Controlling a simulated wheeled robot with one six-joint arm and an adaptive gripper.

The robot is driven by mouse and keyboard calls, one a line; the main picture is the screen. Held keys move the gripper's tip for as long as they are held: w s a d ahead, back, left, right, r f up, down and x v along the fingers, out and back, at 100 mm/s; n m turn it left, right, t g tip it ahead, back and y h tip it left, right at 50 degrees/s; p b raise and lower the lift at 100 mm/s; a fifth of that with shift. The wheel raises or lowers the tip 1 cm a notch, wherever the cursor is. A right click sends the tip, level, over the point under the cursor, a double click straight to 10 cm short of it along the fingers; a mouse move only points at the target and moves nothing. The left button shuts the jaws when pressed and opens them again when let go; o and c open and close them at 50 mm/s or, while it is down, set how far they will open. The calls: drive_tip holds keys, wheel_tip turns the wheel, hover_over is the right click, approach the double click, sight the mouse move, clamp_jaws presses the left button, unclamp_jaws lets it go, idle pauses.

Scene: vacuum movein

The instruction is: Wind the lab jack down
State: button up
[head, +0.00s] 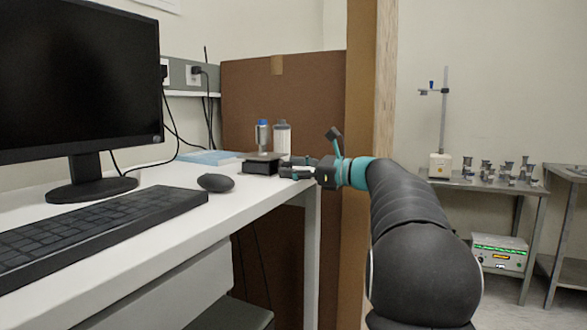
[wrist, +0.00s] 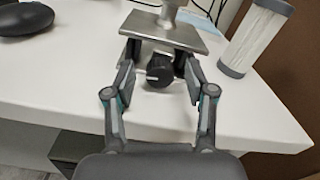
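The lab jack (head: 264,157) stands near the right end of the white desk, with a flat grey metal top plate (wrist: 160,30). In the wrist view its dark round knob (wrist: 160,72), with a pale mark on its face, points toward me under the plate. My gripper (wrist: 157,66) is open, with one finger on each side of the knob and a gap visible on both sides. In the head view my gripper (head: 286,171) is level with the jack at the desk edge. A bottle with a blue cap (head: 262,134) appears to stand on the plate. The jack's lower mechanism is mostly hidden.
A white cylinder with grey ends (wrist: 255,37) stands right of the jack. A mouse (head: 216,183), keyboard (head: 100,228) and monitor (head: 80,85) occupy the desk to the left. A brown panel (head: 300,100) rises behind. A metal side table (head: 480,184) stands at the far right.

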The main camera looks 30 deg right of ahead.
drive_tip(key=v, duration=1.2)
idle(0.3)
